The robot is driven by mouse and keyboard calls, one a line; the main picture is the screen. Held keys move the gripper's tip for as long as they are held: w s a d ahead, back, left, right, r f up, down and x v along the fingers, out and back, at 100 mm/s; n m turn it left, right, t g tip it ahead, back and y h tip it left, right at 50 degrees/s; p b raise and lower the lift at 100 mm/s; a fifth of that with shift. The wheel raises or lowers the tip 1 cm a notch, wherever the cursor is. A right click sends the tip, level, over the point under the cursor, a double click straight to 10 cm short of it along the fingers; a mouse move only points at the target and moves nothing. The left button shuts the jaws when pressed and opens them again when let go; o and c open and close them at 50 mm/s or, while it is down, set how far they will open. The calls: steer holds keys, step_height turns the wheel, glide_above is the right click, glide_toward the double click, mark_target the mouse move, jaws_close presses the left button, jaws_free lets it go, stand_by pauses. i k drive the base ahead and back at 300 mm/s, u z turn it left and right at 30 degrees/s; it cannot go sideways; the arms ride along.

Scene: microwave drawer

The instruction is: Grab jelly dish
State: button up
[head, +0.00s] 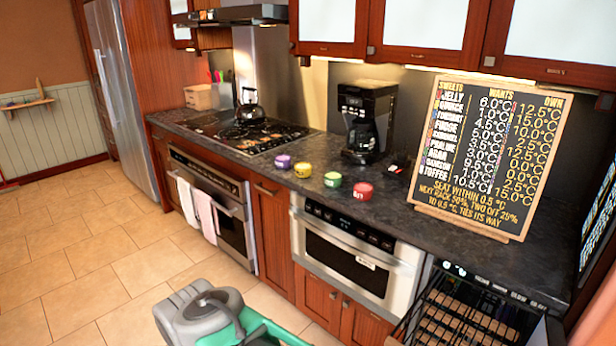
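Several small round dishes stand in a row on the dark countertop: a purple dish (283,161), a yellow dish (303,170), a green dish (333,180) and a red dish (363,191). Each seems to carry small lettering, too small to read surely, so I cannot tell which is the jelly dish. A chalkboard (487,150) on the counter lists sweets, with "JELLY" at the top beside 6.0°C and 12.5°C. A grey and green part of my arm shows at the bottom of the head view. My gripper is not in view.
A coffee maker (366,120) stands behind the dishes. A stove (252,134) with a kettle (249,107) is to the left. A built-in microwave drawer (352,262) sits below the counter. An open rack (470,320) is at lower right. The tiled floor at left is clear.

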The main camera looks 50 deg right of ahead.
mark_target(363, 191)
steer(key=i, duration=1.15)
steer(key=z, duration=3.1)
steer(key=i, duration=0.7)
steer(key=u, duration=2.8)
